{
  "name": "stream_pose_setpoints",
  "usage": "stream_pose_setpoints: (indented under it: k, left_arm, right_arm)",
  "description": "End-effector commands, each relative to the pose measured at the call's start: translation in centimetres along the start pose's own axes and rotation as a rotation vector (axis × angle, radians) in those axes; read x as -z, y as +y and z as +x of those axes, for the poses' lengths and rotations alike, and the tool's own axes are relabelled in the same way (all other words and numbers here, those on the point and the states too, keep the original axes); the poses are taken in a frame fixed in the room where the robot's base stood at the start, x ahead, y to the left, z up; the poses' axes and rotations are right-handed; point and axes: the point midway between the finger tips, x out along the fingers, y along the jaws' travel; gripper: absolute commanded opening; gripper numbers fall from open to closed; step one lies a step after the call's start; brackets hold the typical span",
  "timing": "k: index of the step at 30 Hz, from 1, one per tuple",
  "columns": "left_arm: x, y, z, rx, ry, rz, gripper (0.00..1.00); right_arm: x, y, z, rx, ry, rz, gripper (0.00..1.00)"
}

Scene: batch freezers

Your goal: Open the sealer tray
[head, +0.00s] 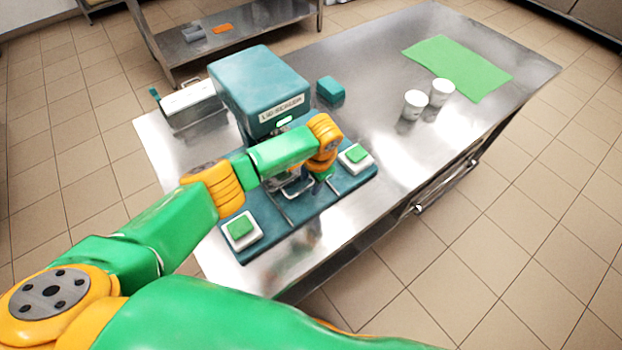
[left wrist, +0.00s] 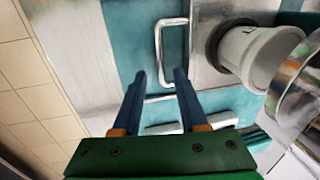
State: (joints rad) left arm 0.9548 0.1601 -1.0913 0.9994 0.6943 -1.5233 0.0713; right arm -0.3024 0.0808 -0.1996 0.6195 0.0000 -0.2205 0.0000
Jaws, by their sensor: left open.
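The teal sealer (head: 258,85) stands on the steel table with a teal base plate. Its tray (left wrist: 206,50) is metal and shows in the left wrist view, with a white cup (left wrist: 250,55) seated in it. A thin metal U-shaped tray handle (head: 297,190) sticks out at the front, and it also shows in the left wrist view (left wrist: 159,50). My left gripper (left wrist: 160,72) is open, its two dark fingers apart with tips at the handle. I cannot tell whether they touch it. In the head view, my arm covers the tray and most of the gripper. My right gripper is not in view.
Green buttons in white housings sit at the base plate's left (head: 240,229) and right (head: 356,156). A small teal block (head: 330,90), two white cups (head: 415,104) and a green mat (head: 458,67) are farther right. A metal container (head: 190,105) stands left of the sealer.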

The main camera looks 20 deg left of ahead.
Motion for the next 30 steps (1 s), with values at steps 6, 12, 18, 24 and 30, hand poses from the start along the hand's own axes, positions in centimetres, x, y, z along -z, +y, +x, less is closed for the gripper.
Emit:
stream_pose_setpoints:
  k: [6, 12, 18, 24, 30]
  left_arm:
    - [-0.02, -0.02, 0.33, 0.000, 0.000, 0.000, 0.42]
    - [-0.02, -0.03, 0.31, 0.000, 0.000, 0.000, 0.00]
    - [-0.03, -0.04, 0.29, 0.000, 0.000, 0.000, 0.00]
    - [-0.03, -0.06, 0.27, 0.001, -0.001, -0.001, 0.00]
    - [-0.03, -0.08, 0.26, 0.001, -0.001, -0.001, 0.00]
  right_arm:
    - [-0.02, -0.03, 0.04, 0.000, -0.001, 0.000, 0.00]
    - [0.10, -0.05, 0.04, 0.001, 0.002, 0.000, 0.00]
    - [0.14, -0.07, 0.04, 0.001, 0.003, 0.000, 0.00]
    - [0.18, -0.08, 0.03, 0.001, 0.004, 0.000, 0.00]
    - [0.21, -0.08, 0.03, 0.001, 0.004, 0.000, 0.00]
